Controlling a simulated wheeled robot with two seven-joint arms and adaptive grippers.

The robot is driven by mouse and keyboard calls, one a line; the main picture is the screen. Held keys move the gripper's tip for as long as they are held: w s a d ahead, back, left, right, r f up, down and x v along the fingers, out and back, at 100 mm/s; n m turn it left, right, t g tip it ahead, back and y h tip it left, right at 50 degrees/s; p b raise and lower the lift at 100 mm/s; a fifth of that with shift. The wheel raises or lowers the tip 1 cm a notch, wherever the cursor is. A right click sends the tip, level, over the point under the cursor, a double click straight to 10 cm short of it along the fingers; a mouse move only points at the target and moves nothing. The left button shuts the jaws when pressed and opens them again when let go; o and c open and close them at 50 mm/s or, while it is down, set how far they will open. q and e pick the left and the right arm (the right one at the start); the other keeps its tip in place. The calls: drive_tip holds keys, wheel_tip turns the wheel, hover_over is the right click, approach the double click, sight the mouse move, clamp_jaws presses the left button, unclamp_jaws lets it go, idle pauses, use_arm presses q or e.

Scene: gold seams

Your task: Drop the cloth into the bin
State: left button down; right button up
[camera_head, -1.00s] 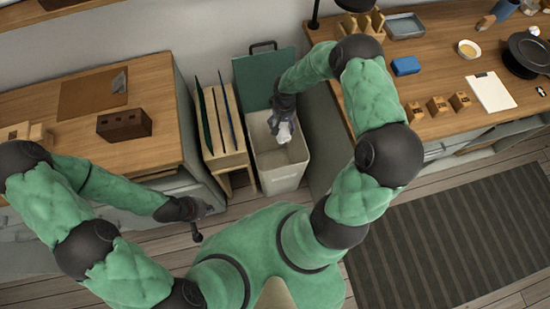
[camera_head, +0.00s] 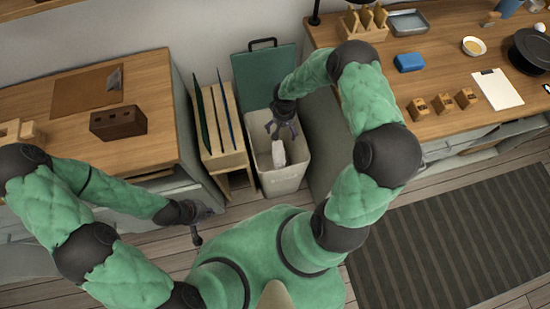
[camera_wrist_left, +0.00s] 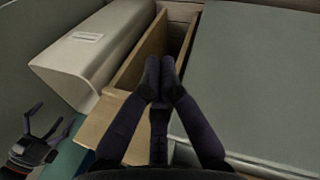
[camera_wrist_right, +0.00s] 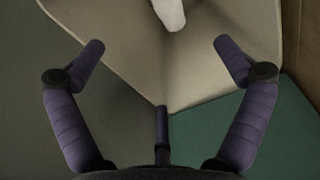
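The white cloth (camera_head: 279,153) is inside the opening of the pale bin (camera_head: 284,183), below my right gripper and apart from it. I cannot tell if it is falling or resting. It also shows at the top of the right wrist view (camera_wrist_right: 170,12). My right gripper (camera_head: 283,129) is over the bin with its fingers spread wide and empty. The bin's green lid (camera_head: 263,75) stands open at the back. My left gripper (camera_wrist_left: 160,78) is shut and empty, with its fingertips together, low in front of the left cabinet, well away from the bin.
A wooden rack (camera_head: 222,160) with upright panels stands just left of the bin. The left workbench (camera_head: 160,85) carries a dark brown block (camera_head: 118,123). The right workbench (camera_head: 440,60) holds a blue block (camera_head: 409,62) and a clipboard (camera_head: 497,89). A striped mat (camera_head: 450,240) covers the floor at right.

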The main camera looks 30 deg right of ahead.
wheel_tip(320, 180, up, 12)
idle(0.7)
drive_tip(key=shift+a, duration=0.1)
idle(0.3)
